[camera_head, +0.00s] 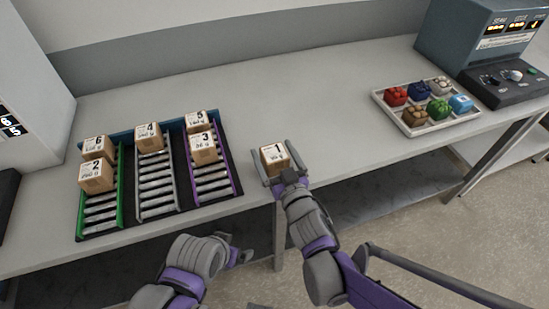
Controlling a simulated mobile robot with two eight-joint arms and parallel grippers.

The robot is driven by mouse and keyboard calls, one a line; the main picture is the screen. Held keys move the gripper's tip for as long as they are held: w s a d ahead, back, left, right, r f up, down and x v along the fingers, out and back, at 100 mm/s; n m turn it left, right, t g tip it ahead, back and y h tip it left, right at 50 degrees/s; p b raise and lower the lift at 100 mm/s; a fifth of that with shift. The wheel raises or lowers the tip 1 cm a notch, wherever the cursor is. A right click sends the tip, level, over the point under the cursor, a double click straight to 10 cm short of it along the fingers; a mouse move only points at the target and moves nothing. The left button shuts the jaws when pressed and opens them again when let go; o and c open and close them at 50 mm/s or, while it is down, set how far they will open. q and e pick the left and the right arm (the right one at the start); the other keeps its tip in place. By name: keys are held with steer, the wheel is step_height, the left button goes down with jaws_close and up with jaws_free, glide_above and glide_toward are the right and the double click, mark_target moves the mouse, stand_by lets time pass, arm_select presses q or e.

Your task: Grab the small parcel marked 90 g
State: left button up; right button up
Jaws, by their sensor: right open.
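A small brown parcel marked 1 (274,158) sits on the grey table near its front edge; the weight line under its number is too small to read surely. My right gripper (273,149) is open, with one finger on each side of this parcel. Parcels 2 (96,178), 3 (204,150), 4 (149,138), 5 (198,121) and 6 (98,147) stand on the roller rack to the left. Their small weight lines are also hard to read. My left gripper (246,257) is low in front of the table, away from the parcels.
The roller rack (129,222) has green, grey and purple lanes. A white tray (409,128) with several coloured small items lies at the right. A dark machine (480,50) stands behind it.

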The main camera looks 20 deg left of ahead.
steer(key=x, duration=0.3)
steer(key=c, duration=1.3)
